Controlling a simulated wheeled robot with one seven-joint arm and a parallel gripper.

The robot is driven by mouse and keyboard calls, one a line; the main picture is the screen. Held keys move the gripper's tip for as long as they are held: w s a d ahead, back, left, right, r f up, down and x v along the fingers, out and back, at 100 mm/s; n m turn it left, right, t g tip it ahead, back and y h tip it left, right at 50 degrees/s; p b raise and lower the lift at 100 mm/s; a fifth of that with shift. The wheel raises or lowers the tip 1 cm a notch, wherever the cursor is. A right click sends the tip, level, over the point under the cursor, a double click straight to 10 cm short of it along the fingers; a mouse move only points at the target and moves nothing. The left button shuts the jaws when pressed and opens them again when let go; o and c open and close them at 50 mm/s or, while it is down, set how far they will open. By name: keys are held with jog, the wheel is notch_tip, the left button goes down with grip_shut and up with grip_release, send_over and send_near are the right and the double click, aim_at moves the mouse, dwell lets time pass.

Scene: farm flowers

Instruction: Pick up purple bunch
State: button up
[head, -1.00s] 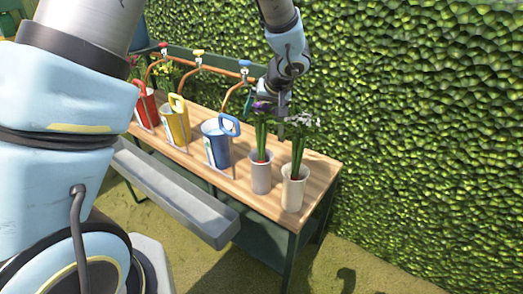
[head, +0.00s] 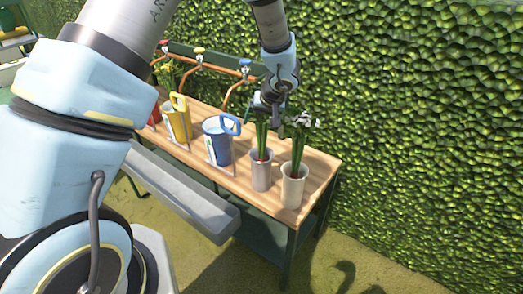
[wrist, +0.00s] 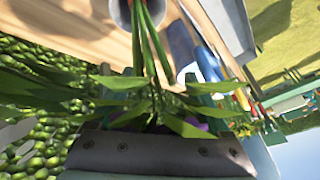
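The purple bunch has long green stems (head: 262,138) standing in a grey-lilac vase (head: 261,171) on the wooden table. My gripper (head: 268,104) is at the top of this bunch and hides most of its flowers in the head view. In the wrist view, the fingers of my gripper (wrist: 160,92) look apart, with leaves and stems between them. Purple petals (wrist: 190,125) show close to the palm, partly covered by leaves. The stems run from the gripper down into the vase (wrist: 122,12). Contact between fingers and stems cannot be made out.
A cream vase (head: 293,188) with white flowers (head: 303,120) stands just right of the lilac vase. A blue watering can (head: 217,145) and a yellow one (head: 178,122) stand to the left. A grey trough (head: 180,192) runs along the table's front. A hedge (head: 420,130) rises behind.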

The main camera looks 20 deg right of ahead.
grip_shut()
dwell(0.3)
jog(key=shift+r, duration=0.15)
notch_tip(320, 180, up, 18)
jog(key=b, duration=0.2)
jog(key=shift+b, duration=0.35)
dwell(0.3)
jog(key=shift+r+p, duration=0.65)
jog(key=shift+r, duration=0.45)
